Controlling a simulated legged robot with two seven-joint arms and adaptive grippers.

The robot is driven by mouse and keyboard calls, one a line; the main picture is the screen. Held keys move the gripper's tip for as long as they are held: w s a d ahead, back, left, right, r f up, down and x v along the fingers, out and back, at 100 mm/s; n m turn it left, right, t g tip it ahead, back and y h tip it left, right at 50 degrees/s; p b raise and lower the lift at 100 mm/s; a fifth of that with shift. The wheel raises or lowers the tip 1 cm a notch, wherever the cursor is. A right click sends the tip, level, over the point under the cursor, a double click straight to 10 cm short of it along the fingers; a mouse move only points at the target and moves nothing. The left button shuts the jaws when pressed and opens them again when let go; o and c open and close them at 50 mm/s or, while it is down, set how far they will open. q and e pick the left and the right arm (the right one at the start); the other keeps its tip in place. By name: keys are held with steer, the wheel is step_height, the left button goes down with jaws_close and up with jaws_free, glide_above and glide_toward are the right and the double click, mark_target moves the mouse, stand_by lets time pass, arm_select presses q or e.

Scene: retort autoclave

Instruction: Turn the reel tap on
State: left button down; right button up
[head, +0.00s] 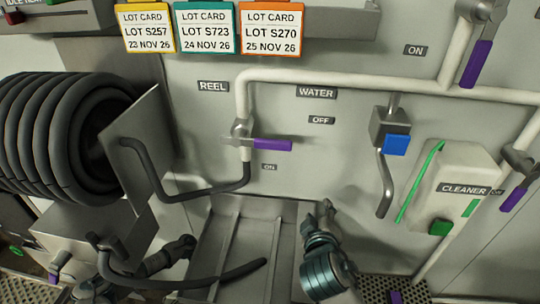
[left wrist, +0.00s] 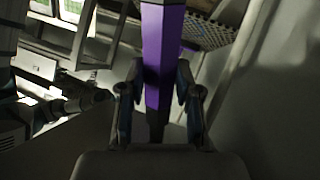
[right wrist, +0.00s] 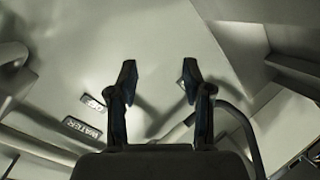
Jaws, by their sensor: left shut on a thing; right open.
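The reel tap (head: 240,130) is on the wall pipe under the REEL label. Its purple handle (head: 272,145) points right, between the OFF label (head: 321,120) above and the ON label (head: 269,167) below. No gripper touches this handle in the head view. My right gripper (head: 325,208) is below and right of it, apart from it. Its fingers (right wrist: 158,80) are open and empty in the right wrist view. My left gripper (left wrist: 160,78) is shut on a purple bar (left wrist: 164,40) in the left wrist view. I cannot tell which part this bar belongs to.
A coiled black hose reel (head: 55,130) stands at left, with a dark hose (head: 205,193) joined below the tap. A cleaner box (head: 455,180) and a blue-fronted outlet (head: 395,144) are at right. A metal trough (head: 258,240) is below; the wall around the tap handle is clear.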

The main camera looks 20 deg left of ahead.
steer(key=s+a+r+n+t, duration=0.25)
steer(key=s+a+r, duration=0.2)
steer(key=r, duration=0.35)
steer(key=n+t, duration=0.2)
steer(key=n, duration=0.4)
glide_toward(272, 147)
steer(key=shift+m+y, duration=0.25)
steer(key=shift+y, duration=0.15)
steer(key=x, duration=1.1)
steer(key=shift+d+f, duration=0.15)
steer(key=shift+d, duration=0.05)
jaws_close()
